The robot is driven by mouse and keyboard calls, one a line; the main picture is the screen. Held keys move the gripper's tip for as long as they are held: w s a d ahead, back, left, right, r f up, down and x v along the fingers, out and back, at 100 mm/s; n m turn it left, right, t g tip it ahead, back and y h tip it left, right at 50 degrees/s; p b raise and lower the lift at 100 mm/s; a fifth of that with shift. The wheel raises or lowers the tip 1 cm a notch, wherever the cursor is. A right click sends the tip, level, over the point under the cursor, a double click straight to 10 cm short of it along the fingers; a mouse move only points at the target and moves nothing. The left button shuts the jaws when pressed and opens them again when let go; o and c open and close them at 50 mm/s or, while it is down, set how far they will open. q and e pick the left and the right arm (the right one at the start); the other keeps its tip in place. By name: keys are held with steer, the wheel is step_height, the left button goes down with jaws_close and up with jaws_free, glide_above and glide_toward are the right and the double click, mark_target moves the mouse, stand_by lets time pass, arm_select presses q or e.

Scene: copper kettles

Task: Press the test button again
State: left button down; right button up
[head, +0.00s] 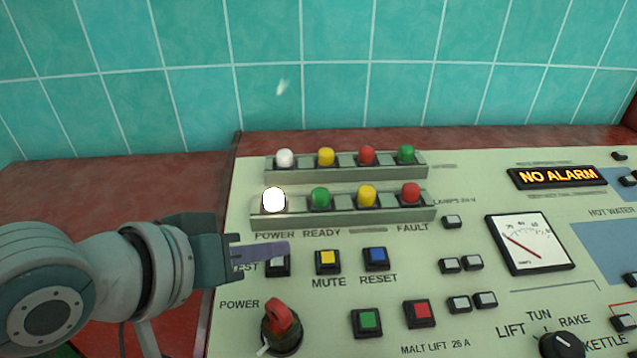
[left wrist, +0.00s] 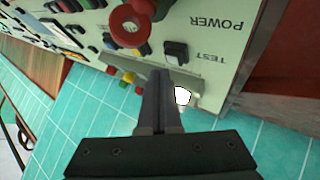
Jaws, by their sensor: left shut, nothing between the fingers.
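The test button (head: 278,267) is a pale button in a black frame, at the left of the cream control panel (head: 235,320). It also shows in the left wrist view (left wrist: 176,53), just beyond the fingertips. My left gripper (head: 286,248) is shut and empty, its fingers pointing right across the upper part of the button and the start of its TEST label. I cannot tell whether the fingers touch the button or hover above it. In the left wrist view the shut fingers (left wrist: 161,74) end a little short of it. My right gripper is not in view.
The white POWER lamp (head: 273,200) is lit. Yellow MUTE (head: 328,257) and blue RESET (head: 375,255) buttons sit right of the test button. A red POWER knob (head: 281,318) is below. The display (head: 558,176) reads NO ALARM. Teal tiles (head: 330,60) stand behind.

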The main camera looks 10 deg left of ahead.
arm_select(q)
steer(key=shift+f, duration=0.15)
stand_by(0.5)
steer(key=shift+w+f, duration=0.1)
steer(key=shift+f, duration=0.2)
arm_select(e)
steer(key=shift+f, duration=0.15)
arm_select(q)
steer(key=shift+f+b, duration=0.35)
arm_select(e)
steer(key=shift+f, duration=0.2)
arm_select(q)
steer(key=shift+r, duration=0.1)
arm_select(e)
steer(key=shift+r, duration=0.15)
arm_select(q)
steer(key=shift+r+p, duration=0.7)
steer(key=shift+p, duration=0.35)
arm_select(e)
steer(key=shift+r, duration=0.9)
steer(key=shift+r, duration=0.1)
arm_select(q)
steer(key=r+p, duration=0.2)
steer(key=p, duration=0.1)
steer(key=s+r+p, duration=0.1)
steer(key=r+p, duration=0.2)
steer(key=shift+s+d, duration=0.1)
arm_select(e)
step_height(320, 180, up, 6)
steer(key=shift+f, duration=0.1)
